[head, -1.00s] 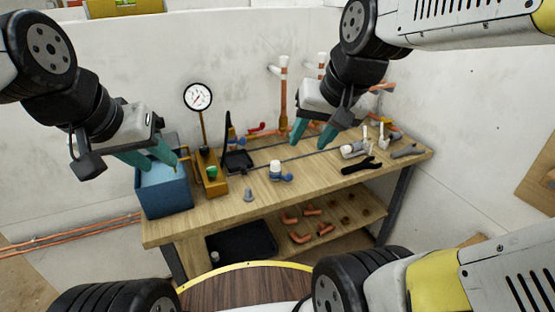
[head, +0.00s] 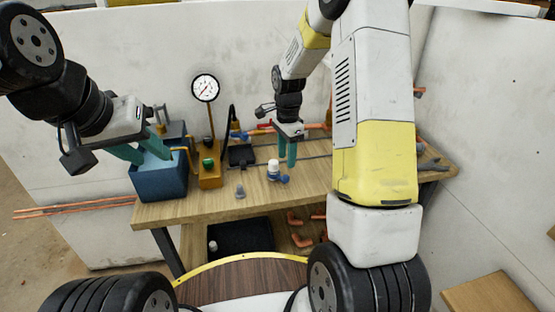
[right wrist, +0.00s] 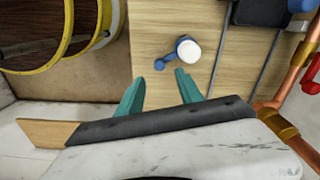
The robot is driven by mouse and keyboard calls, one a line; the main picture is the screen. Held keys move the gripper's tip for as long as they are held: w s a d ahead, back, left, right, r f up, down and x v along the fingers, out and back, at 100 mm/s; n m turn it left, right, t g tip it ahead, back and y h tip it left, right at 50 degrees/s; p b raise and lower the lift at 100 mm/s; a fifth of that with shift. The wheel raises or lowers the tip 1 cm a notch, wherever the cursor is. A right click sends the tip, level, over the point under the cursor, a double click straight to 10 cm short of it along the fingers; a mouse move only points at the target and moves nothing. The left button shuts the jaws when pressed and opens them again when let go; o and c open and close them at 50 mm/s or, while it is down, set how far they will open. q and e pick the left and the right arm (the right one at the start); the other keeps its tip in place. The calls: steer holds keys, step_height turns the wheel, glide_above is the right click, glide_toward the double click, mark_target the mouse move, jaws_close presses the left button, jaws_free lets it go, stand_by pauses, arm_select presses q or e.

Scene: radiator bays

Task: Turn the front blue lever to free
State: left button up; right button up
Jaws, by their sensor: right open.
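The front valve (head: 273,170) with a white cap stands on the wooden bench, and its blue lever (head: 284,178) points to the right in the head view. In the right wrist view the white cap (right wrist: 189,50) and the blue lever (right wrist: 160,64) lie just beyond my fingertips. My right gripper (head: 287,162) is open and empty, pointing down a little behind and above the valve. Another blue lever (head: 239,135) shows at the back of the bench. My left gripper (head: 154,158) is open above the blue tank (head: 160,184), with nothing seen between its fingers.
A pressure gauge (head: 205,88) rises from a yellow-brown pump block (head: 210,178) left of the valve. A grey cone-shaped piece (head: 240,192) sits near the front edge of the bench (head: 300,195). Copper pipe (right wrist: 295,85) runs near my right gripper.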

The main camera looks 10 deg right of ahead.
mark_target(286, 176)
step_height(286, 176, down, 7)
steer(key=shift+f, duration=0.2)
stand_by(0.3)
jaws_close()
stand_by(1.3)
